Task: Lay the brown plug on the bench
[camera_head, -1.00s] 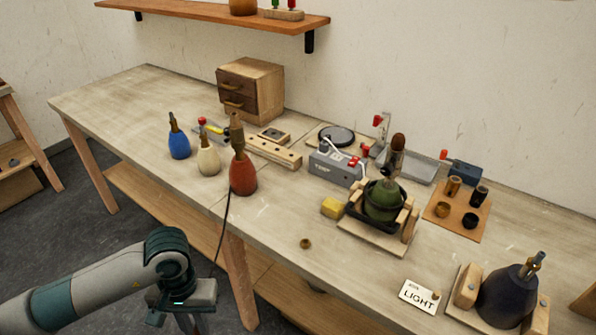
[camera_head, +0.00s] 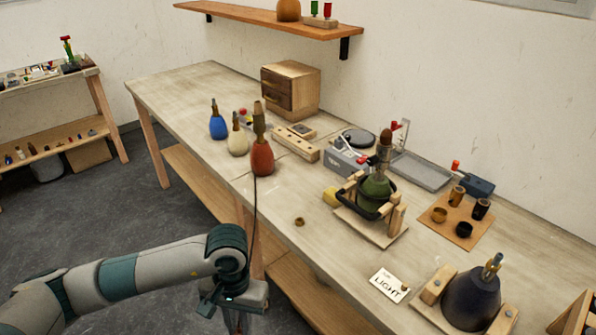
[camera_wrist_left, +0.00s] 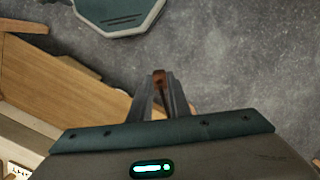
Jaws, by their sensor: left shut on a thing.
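My left gripper (camera_head: 238,322) is low in front of the bench (camera_head: 232,185), below its top, with its fingertips cut off by the picture edge. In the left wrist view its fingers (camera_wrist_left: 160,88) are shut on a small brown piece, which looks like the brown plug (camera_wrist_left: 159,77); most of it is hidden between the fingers. Grey floor shows behind it. A dark cord (camera_head: 254,210) runs from the red lamp base (camera_head: 262,158) over the bench's front edge and down towards the gripper. My right gripper is not in view.
Blue (camera_head: 218,126) and cream (camera_head: 238,145) lamp bases stand left of the red one. A green lamp base (camera_head: 374,190) sits in a wooden cradle. A small brass ring (camera_head: 299,221) and a LIGHT card (camera_head: 389,284) lie near the front edge. The bench's far left is clear.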

